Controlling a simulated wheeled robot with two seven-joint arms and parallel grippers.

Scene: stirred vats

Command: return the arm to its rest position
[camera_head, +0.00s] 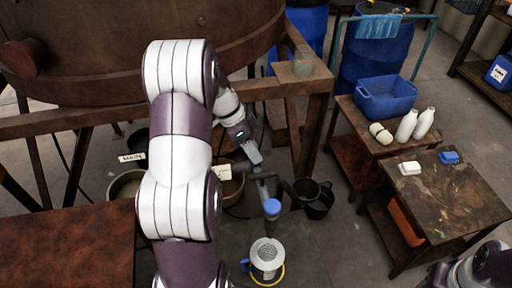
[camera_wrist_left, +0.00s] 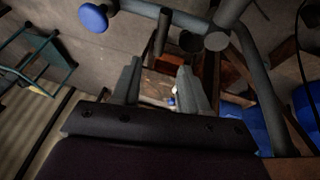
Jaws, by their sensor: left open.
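My left arm reaches up through the middle of the head view. Its gripper (camera_head: 254,157) is beside the grey pipework below the big brown vat. In the left wrist view the two fingers (camera_wrist_left: 158,78) stand apart with nothing between them. The grey pipe with a blue knob (camera_head: 272,208) is close to this gripper; the knob (camera_wrist_left: 93,17) also shows at upper left in the wrist view. Part of my right arm shows at the lower right corner of the head view, but its gripper does not show.
The vat (camera_head: 110,50) stands on a rusty frame (camera_head: 318,95). Black buckets (camera_head: 316,205) and a white-topped container (camera_head: 267,254) are on the floor. Right, two tables carry a blue bin (camera_head: 386,98), white bottles (camera_head: 424,123) and a blue item (camera_head: 449,158). A brown tabletop (camera_head: 70,245) is at lower left.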

